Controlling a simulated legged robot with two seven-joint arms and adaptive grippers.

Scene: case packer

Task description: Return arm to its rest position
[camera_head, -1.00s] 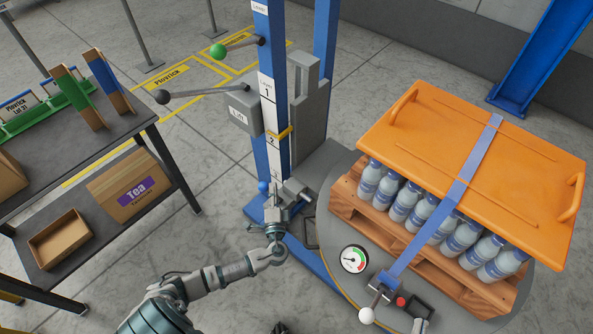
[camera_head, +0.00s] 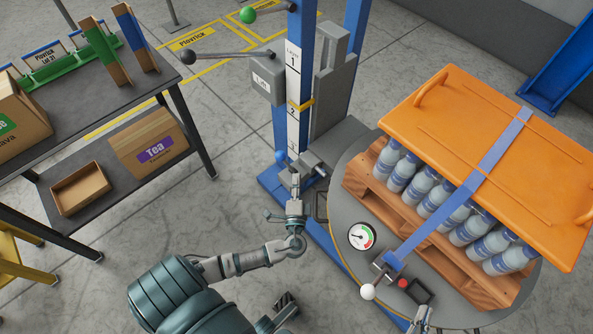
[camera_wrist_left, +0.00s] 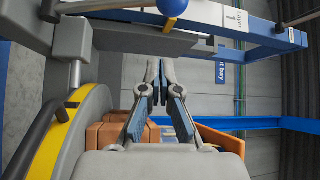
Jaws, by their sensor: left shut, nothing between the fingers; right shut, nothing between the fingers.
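My left arm reaches in from the bottom of the head view. Its gripper (camera_head: 296,180) is shut and empty in front of the lift column's foot. The blue ball knob (camera_head: 281,157) is a little beyond it, apart from the fingers. In the left wrist view the left gripper (camera_wrist_left: 160,70) shows two blue-padded fingers with their tips close together. The blue ball (camera_wrist_left: 172,6) is above them at the top edge. My right gripper (camera_head: 420,320) shows only in part at the bottom edge, beside the turntable, shut with nothing seen in it.
The round grey turntable (camera_head: 340,210) carries a wooden pallet (camera_head: 389,204) of bottles under an orange cover (camera_head: 480,150), with a blue strap (camera_head: 455,205) across. A white-knobbed lever (camera_head: 368,292) is at its front. A shelf table (camera_head: 75,110) stands left. Floor between is clear.

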